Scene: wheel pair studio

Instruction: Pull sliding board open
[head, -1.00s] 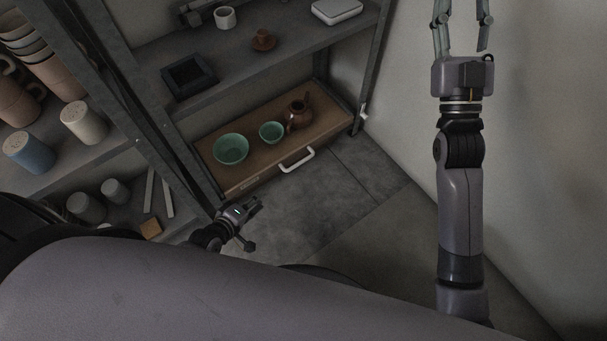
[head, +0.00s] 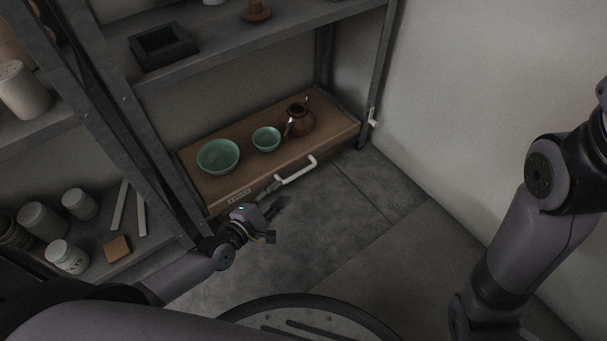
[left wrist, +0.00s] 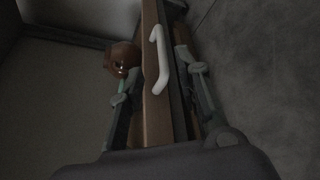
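The brown wooden sliding board (head: 215,190) sits at the bottom of the metal shelf, with a white bar handle (head: 296,171) on its front. My left gripper (head: 277,193) is open, low in front of the board and just left of the handle. In the left wrist view the white handle (left wrist: 160,60) and the board's front edge (left wrist: 156,122) show between the spread fingers of my left gripper (left wrist: 153,68). I cannot tell whether a finger touches the board. My right arm shows at the right, but its gripper is out of view.
On the board stand a large green bowl (head: 218,157), a small green bowl (head: 266,139) and a brown teapot (head: 298,120). A shelf post (head: 140,120) rises left of the board. The grey floor (head: 350,215) in front is clear; a pale wall (head: 480,90) closes the right.

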